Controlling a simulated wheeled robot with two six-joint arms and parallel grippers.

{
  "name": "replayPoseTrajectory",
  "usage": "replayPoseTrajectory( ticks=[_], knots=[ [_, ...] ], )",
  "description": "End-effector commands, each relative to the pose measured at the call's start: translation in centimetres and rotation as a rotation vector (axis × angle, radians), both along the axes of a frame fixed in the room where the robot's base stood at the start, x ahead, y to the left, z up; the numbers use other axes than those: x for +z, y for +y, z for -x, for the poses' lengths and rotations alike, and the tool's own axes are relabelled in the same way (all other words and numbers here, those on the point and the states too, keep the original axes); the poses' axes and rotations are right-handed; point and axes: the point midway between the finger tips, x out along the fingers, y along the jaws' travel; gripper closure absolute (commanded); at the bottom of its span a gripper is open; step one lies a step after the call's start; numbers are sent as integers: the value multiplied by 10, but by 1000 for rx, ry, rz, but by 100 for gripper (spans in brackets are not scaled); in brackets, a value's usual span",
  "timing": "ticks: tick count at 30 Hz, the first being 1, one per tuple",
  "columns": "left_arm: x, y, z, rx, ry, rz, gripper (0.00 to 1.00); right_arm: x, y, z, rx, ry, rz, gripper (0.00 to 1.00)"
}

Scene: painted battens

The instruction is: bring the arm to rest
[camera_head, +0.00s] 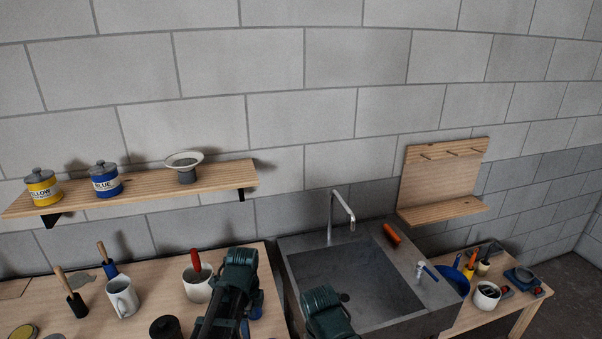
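Two dark green and black parts of my arms come up from the bottom edge. My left arm stands over the front right of the left bench, beside a white mug with a red handle in it. My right arm is in front of the sink's near left edge. No gripper fingers show on either arm, so I cannot see what they hold, if anything.
The sink (291,273) with its tap (340,209) stands between two wooden benches. A wall shelf (219,178) bears a yellow tin (43,188), a blue tin (105,181) and a funnel-like dish (184,160). Mugs and brushes crowd the left bench; an orange-handled tool (391,235) lies on the sink's rim.

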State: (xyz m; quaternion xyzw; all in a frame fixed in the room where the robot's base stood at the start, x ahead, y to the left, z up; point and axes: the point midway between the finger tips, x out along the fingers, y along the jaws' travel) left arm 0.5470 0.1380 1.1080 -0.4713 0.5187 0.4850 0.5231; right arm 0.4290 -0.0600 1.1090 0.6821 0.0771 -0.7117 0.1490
Motion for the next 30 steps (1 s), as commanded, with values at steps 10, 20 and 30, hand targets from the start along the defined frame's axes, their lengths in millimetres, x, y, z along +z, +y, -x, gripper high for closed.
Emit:
replayPoseTrajectory(
  ticks=[10, 20, 30],
  knots=[
    [-52, -38, 50, 497, -6, -40, 17, -52, 0, 0, 4, 0, 1, 50],
    [-99, -70, 104, 1124, -52, -87, 17, -99, 0, 0, 9, -1, 1, 50],
    [-107, -78, 118, 1324, -72, -99, 17, -108, 0, 0, 10, -1, 2, 50]
  ],
)
